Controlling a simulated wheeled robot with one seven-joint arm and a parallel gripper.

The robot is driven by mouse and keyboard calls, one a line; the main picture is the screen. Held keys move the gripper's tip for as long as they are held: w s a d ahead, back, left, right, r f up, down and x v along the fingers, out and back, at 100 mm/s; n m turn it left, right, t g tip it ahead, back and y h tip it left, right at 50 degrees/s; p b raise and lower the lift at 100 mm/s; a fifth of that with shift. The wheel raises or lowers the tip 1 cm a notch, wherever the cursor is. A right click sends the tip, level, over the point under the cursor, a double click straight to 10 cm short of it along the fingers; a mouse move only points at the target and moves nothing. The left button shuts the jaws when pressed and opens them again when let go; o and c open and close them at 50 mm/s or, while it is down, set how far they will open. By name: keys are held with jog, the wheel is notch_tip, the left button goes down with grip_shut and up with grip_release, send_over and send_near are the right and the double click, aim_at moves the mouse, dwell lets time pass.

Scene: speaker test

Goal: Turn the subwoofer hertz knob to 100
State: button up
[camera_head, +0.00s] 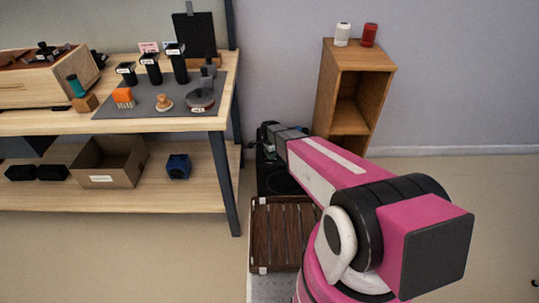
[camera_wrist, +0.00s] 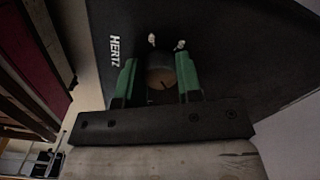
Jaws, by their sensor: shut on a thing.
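The subwoofer (camera_head: 283,182) is a black box on the floor, partly hidden behind my pink arm in the head view. In the wrist view its dark panel (camera_wrist: 235,55) carries the white word HERTZ (camera_wrist: 115,50). The round dark hertz knob (camera_wrist: 161,72) has a brownish face with a thin dark line near its lower edge. Two small white marks sit just above it; I cannot read them. My gripper (camera_wrist: 158,65) has two green fingers, one on each side of the knob, shut on it. In the head view the fingers cannot be made out.
A slatted dark wooden crate (camera_head: 282,232) stands in front of the subwoofer. A workbench (camera_head: 120,122) with tools and a lower shelf (camera_head: 205,185) is on the left. A wooden shelf unit (camera_head: 362,58) with two spools on top stands behind.

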jog(key=shift+m, duration=0.8)
jog(key=o, duration=0.9)
jog(key=shift+o, duration=0.2)
notch_tip(320, 180, up, 11)
jog(key=shift+f, duration=0.1)
jog(key=s+d+r+n, duration=0.7)
jog(key=s+d, duration=0.1)
jog(key=s, duration=0.2)
jog(key=s+d+r+n, duration=0.6)
jog(key=s+d+n, duration=0.1)
jog(key=s, duration=0.4)
jog(key=shift+s+d+r+n, duration=0.15)
jog(key=shift+d+r+n, duration=0.25)
jog(key=shift+d, duration=0.4)
